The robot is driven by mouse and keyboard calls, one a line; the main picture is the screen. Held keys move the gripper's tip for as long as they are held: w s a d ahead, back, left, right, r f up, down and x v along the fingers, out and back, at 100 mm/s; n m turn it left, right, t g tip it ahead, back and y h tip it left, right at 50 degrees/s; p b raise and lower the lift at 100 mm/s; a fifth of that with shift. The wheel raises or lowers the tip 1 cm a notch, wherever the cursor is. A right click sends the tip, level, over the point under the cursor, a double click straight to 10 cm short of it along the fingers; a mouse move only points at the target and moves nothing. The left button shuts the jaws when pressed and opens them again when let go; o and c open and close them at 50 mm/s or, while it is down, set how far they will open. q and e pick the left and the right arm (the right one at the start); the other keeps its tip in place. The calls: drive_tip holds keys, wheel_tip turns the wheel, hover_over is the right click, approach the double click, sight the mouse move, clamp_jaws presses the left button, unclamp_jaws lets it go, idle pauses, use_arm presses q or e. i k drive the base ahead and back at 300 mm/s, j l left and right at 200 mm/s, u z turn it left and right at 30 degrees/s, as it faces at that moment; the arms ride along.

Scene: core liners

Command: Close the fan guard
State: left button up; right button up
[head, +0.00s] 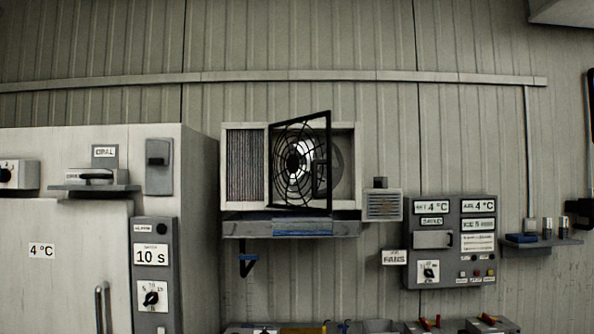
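The fan guard (292,162) is a black square frame with a round wire grille on the wall-mounted fan unit (245,207). It stands swung open at an angle, with its right edge out from the unit. A handle-like dark piece shows near its right edge. Behind it, the round fan (334,165) and the right part of the square opening are partly visible. A finned panel fills the left part of the unit. Neither of my grippers is in the head view.
A shelf (290,228) juts out under the fan unit. A small vented box (383,205) and a control panel (451,240) are to the right. A large cabinet (75,285) stands at left. Several tools lie along the bottom edge. The wall above is clear except for a conduit.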

sight(292, 163)
drive_tip(key=i+j, duration=0.75)
drive_tip(key=i, duration=0.25)
drive_tip(key=z, duration=0.05)
